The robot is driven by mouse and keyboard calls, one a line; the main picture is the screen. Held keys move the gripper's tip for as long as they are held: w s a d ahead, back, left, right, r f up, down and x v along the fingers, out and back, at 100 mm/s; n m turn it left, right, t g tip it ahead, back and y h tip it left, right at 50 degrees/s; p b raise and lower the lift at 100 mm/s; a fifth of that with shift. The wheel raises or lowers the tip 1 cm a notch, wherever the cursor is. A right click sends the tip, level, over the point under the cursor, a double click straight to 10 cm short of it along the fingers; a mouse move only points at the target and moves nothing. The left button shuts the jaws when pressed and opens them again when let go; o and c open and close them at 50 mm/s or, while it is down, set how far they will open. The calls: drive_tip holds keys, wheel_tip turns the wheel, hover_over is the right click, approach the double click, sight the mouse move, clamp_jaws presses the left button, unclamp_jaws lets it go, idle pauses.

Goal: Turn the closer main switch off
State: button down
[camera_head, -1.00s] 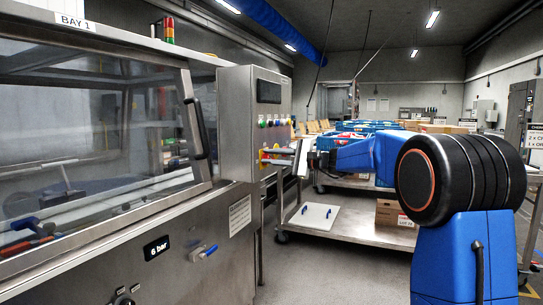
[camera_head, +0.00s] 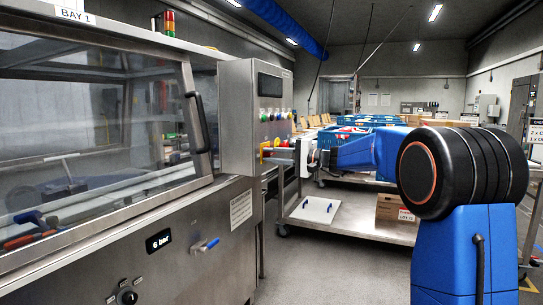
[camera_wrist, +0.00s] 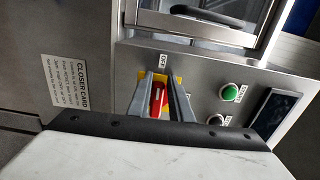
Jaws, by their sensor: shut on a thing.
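The closer main switch is a red handle (camera_wrist: 157,98) on a yellow plate (camera_wrist: 142,83), on the steel control box (camera_head: 237,120). In the wrist view my gripper (camera_wrist: 161,88) has one finger on each side of the red handle, shut on it. An upright-to-the-plate label (camera_wrist: 163,61) seems to read OFF and sits just beyond the plate. In the head view my gripper (camera_head: 279,154) reaches the box's right face, where the yellow plate (camera_head: 266,149) shows. The handle's exact angle is hard to tell.
A green button (camera_wrist: 230,92) and a dark display (camera_wrist: 275,110) sit beside the switch. A closer card (camera_wrist: 66,80) is to its left. The glazed machine (camera_head: 100,130) stands left; a steel trolley (camera_head: 350,228) stands behind my arm. Some floor is clear between them.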

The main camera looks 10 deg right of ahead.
drive_tip(key=shift+w+d, duration=0.25)
drive_tip(key=shift+d, duration=0.05)
drive_tip(key=c, duration=1.7)
unclamp_jaws()
drive_tip(key=shift+w+d+f, duration=0.1)
drive_tip(key=shift+w+f, duration=0.05)
drive_tip(key=shift+s+a, duration=0.2)
drive_tip(key=v, duration=1.7)
drive_tip(key=shift+s+d, duration=0.1)
drive_tip(key=shift+d, duration=0.05)
